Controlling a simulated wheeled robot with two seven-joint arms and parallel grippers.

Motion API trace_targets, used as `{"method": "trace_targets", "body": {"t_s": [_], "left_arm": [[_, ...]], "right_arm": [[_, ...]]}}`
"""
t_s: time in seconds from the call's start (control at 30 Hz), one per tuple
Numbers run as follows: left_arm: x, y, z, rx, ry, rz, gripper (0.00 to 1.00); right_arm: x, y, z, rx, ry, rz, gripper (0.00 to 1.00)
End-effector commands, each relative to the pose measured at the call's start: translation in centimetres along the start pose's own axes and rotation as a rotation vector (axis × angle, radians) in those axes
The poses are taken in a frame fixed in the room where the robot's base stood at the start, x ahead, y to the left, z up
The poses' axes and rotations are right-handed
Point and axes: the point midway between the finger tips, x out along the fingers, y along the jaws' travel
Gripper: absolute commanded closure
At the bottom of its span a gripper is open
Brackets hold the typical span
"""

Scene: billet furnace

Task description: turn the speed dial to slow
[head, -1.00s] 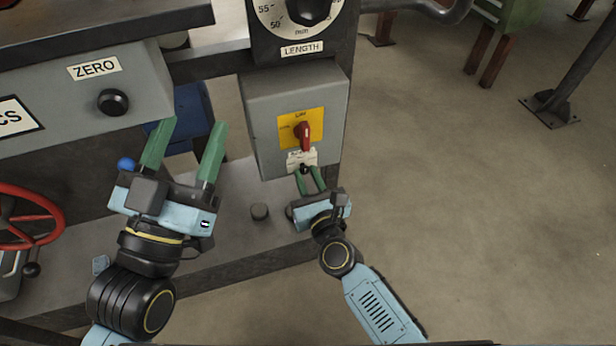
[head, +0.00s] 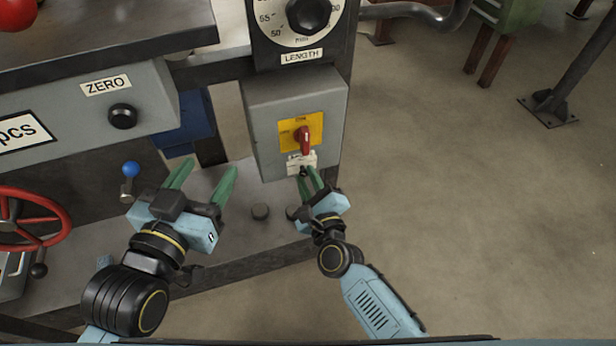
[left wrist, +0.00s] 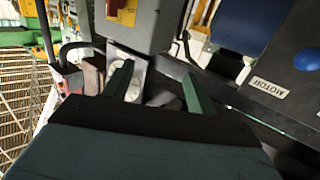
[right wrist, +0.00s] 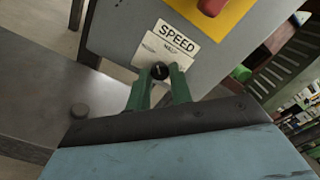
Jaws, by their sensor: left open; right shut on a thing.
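The speed dial (right wrist: 160,70) is a small black knob under the white SPEED label (right wrist: 177,32) in the right wrist view. It sits low on the front of a grey box (head: 262,125); which way its mark points is too small to read. My right gripper (right wrist: 162,78) is shut on the dial, with a green finger on each side. In the head view my right gripper (head: 308,176) reaches the dial from below and partly hides it. My left gripper (head: 204,174) is open and empty, left of the box; its fingers also show in the left wrist view (left wrist: 157,80).
A red switch (head: 304,140) on a yellow plate sits just above the dial. The LENGTH dial (head: 306,14) is higher up. At left are the ZERO knob (head: 122,116), a blue-ball lever (head: 130,170) and a red handwheel (head: 62,225).

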Motion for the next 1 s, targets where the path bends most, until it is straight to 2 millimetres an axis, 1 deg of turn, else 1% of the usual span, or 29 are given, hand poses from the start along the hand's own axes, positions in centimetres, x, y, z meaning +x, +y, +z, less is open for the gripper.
{"method": "trace_targets", "body": {"t_s": [0.2,0.4,0.6,1.0], "left_arm": [[-0.4,-0.4,2.1,0.003,-0.133,-0.011,0.42],[-0.8,-0.7,3.4,0.003,-0.213,-0.017,0.42],[-1.0,-0.8,4.0,0.004,-0.249,-0.020,0.42],[-1.0,-0.8,4.2,0.004,-0.256,-0.021,0.42]], "right_arm": [[0.0,0.0,0.0,-0.146,0.001,0.002,1.00],[0.0,0.0,0.0,-0.230,0.001,0.001,1.00],[0.0,0.0,-0.1,-0.269,0.001,0.001,1.00],[0.0,0.0,-0.1,-0.277,0.001,0.001,1.00]]}}
